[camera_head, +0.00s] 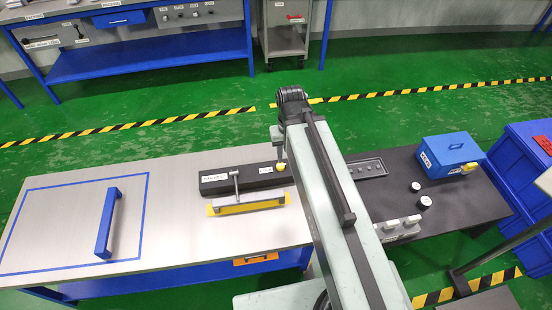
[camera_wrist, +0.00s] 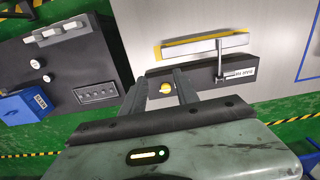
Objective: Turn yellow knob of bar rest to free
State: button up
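The bar rest (camera_head: 215,184) is a long black block on the metal bench, with white labels and an upright lever clamp (camera_head: 236,181). Its yellow knob (camera_head: 281,167) sits at its right end, just below my arm's end. In the wrist view the yellow knob (camera_wrist: 167,88) shows between the two dark fingers of my gripper (camera_wrist: 160,75), which is open. The fingers appear apart from the knob; their height over it is hard to tell. A pale bar (camera_head: 250,202) with yellow edging lies along the block's front. The knob's setting is not readable.
A blue bar (camera_head: 107,222) lies inside a blue taped square at the bench's left. Blue crates stand at far right.

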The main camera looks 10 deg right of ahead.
jog(key=shift+d, duration=0.2)
jog(key=o, duration=0.3)
jog(key=shift+d, duration=0.1)
jog(key=shift+o, duration=0.5)
jog(key=w+f+n+b, duration=0.5)
jog(key=w+f+b, duration=0.1)
jog(key=f+b, duration=0.2)
jog(key=shift+w+d+f+n+b, duration=0.15)
jog(key=shift+w+f+n+b, duration=0.2)
jog(key=shift+f+b, duration=0.1)
jog(key=n+b, duration=0.8)
jog(key=n, duration=0.1)
send_over(280, 167)
jog(key=w, duration=0.1)
notch_tip(280, 167, down, 8)
jog(key=shift+r, duration=0.25)
jog(key=shift+r+p, duration=0.15)
jog(key=shift+p, duration=0.25)
notch_tip(280, 167, down, 8)
jog(key=b, duration=0.8)
jog(key=shift+r, duration=0.1)
